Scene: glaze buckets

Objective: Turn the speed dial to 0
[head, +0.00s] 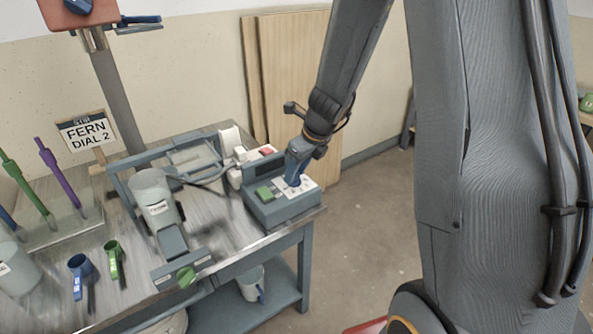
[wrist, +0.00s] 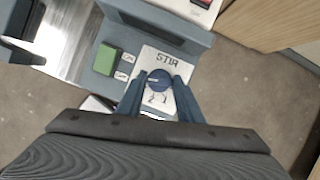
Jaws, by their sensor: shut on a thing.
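The speed dial is a round blue knob (wrist: 159,79) with a pale pointer line, on a white plate marked "STIR" in the wrist view. The line points toward the left of that picture. My gripper (wrist: 160,90) has a finger on each side of the knob and is shut on it. In the head view my gripper (head: 297,180) comes down on the control box (head: 282,206) at the table's right end and hides the knob. A green button (head: 264,193) sits left of the dial; it also shows in the wrist view (wrist: 106,59).
A white power box with a red switch (head: 266,151) is behind the control box. A labelled grey bucket (head: 154,190) stands left of it. Floor is clear right of the table.

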